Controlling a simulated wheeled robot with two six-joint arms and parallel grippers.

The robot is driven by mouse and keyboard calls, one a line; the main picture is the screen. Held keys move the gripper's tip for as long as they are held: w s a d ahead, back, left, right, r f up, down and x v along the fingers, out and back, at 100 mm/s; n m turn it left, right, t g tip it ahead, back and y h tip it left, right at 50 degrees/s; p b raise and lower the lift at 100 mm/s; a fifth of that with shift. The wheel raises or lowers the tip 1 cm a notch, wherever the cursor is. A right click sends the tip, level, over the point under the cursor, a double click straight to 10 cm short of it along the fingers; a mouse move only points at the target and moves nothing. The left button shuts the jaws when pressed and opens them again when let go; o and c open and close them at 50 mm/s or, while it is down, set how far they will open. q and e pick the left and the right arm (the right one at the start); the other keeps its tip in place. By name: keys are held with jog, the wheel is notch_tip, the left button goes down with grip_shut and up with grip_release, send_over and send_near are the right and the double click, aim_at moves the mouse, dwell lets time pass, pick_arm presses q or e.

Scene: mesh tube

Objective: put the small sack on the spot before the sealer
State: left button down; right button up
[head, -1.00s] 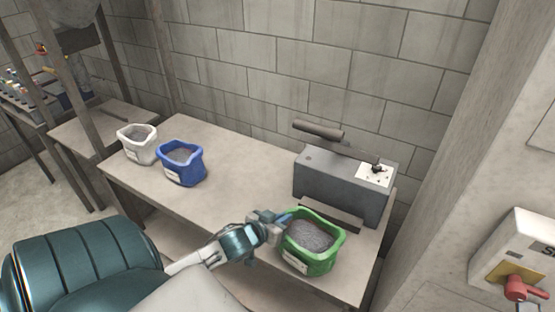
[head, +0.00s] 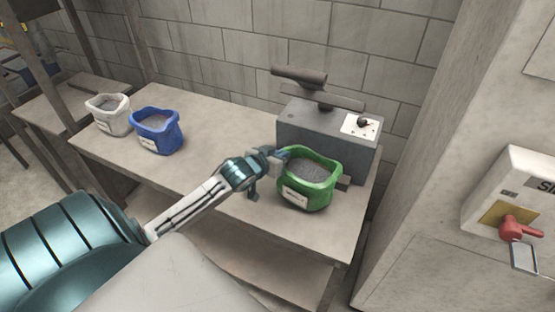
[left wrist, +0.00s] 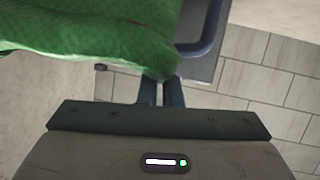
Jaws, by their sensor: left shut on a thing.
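The green sack (head: 318,197), open at the top and full of grey grains, is in front of the grey sealer (head: 325,133). My left gripper (head: 283,154) is shut on the sack's rim at its left side. The left wrist view shows the green cloth (left wrist: 120,40) at the two closed fingers (left wrist: 160,90). The sack looks upright and hides the lower front of the sealer and the spot there. I cannot tell if its base touches the table. My right gripper is out of view.
The table (head: 205,135) is clear between the blue sack and the sealer. A block wall (head: 230,50) stands behind it.

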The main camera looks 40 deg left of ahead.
pick_arm(q)
jog(key=shift+w+a+b, duration=0.15)
jog(key=shift+w+b, duration=0.25)
jog(key=shift+w, duration=0.25)
jog(key=shift+s+f, duration=0.1)
jog(key=shift+f, duration=0.7)
jog(key=c, duration=1.5)
grip_release()
jog(key=shift+s+f, duration=0.1)
jog(key=shift+f, duration=0.1)
jog(key=shift+b+v, duration=0.4)
jog(key=shift+v, duration=5.05)
jog(key=shift+r, duration=0.1)
